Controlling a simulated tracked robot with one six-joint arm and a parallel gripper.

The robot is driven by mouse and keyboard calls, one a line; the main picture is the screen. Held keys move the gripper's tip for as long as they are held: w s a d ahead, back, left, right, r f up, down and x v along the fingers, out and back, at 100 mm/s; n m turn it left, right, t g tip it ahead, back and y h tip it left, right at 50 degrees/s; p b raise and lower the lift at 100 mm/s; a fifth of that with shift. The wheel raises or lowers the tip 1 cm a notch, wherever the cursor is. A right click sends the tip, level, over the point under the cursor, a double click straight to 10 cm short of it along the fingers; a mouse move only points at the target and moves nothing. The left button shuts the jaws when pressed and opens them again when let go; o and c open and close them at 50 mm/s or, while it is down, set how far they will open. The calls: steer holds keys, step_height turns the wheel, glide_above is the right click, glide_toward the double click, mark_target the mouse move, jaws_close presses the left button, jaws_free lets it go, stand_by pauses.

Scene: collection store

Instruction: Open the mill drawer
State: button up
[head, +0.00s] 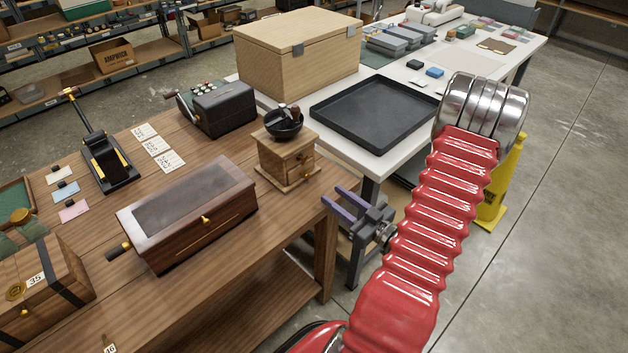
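The mill (286,152) is a small wooden box with a dark bowl (285,122) and crank on top. It stands upright at the right end of the wooden table. Its drawer front (301,164) faces right, with a small brass-coloured knob. The drawer looks shut, but the detail is small. My gripper (333,197) is to the right of and nearer than the mill, just off the table's edge. Its two purple-grey fingers are spread apart with nothing between them, pointing toward the left. They are apart from the mill.
A long dark wooden box (190,215) lies on the wooden table (235,285) left of the mill. A black calculating machine (217,107) stands behind it. A white table (380,155) holds a black tray (374,115) and a pale wooden chest (295,60). A yellow cone (497,195) stands at right.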

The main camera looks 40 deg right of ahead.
mark_target(308, 177)
steer(key=shift+w+a, duration=0.15)
steer(key=shift+w, duration=4.65)
jaws_close()
